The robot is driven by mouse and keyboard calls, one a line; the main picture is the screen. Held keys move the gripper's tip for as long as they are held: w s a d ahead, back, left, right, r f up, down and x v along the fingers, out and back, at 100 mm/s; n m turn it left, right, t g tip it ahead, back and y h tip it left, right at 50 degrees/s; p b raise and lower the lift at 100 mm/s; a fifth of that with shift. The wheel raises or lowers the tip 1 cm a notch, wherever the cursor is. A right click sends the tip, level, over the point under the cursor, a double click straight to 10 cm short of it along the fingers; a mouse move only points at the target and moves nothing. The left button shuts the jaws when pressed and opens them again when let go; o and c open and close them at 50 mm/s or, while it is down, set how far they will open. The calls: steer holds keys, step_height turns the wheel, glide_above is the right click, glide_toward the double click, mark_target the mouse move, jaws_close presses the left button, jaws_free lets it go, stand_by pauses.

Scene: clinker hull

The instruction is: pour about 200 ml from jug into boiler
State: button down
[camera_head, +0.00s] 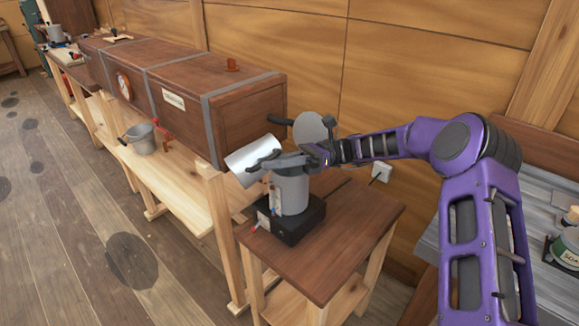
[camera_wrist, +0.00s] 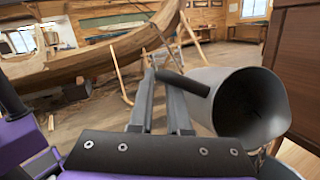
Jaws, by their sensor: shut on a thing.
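My gripper (camera_head: 283,161) is shut on the dark handle (camera_wrist: 183,82) of the metal jug (camera_head: 250,161). The jug is tipped well over on its side, just above and left of the boiler. In the wrist view the jug (camera_wrist: 205,85) shows its dark open mouth; I see no liquid in it and no stream. The boiler (camera_head: 292,193) is a grey upright cylinder on a black base, standing on a small wooden table. My gripper covers its top, so its opening is hidden. A round grey disc, perhaps its raised lid (camera_head: 312,128), shows behind.
A long wooden chest (camera_head: 190,85) with metal bands stands close behind and left of the boiler. A metal bucket (camera_head: 140,139) sits on the lower shelf. The small table (camera_head: 345,222) has bare room at its right. A wall socket (camera_head: 382,171) is behind.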

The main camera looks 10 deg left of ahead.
mark_target(254, 170)
steer(key=shift+d+r, duration=0.1)
steer(key=shift+r, duration=0.05)
stand_by(0.3)
steer(key=shift+w+d+f+g+y+p, duration=0.3)
steer(key=shift+w+d+g+y+p, duration=0.1)
steer(key=shift+w+d+y+p, duration=0.4)
stand_by(1.5)
steer(key=shift+t+h, duration=0.5)
steer(key=shift+h, duration=0.4)
steer(key=a, duration=0.1)
steer(key=s+a+r, duration=0.1)
steer(key=s+a, duration=0.1)
steer(key=shift+s+a+r, duration=0.1)
steer(key=shift+s+r, duration=0.1)
steer(key=shift+r, duration=0.15)
steer(key=shift+s+a+f+h+p, duration=0.15)
steer(key=shift+a+f+h+p, duration=0.2)
steer(key=shift+f+p, duration=0.2)
steer(key=shift+f+t, duration=0.3)
steer(key=shift+f, duration=0.05)
steer(key=shift+s+a+f+t+h+p, duration=0.2)
steer(key=shift+a+t+h+p, duration=0.25)
steer(key=shift+p, duration=0.15)
steer(key=shift+s+a+f+t+h+p, duration=0.2)
steer(key=shift+a+t+h+p, duration=0.1)
steer(key=shift+t+p, duration=0.2)
steer(key=shift+a+f, duration=0.1)
steer(key=shift+f, duration=0.15)
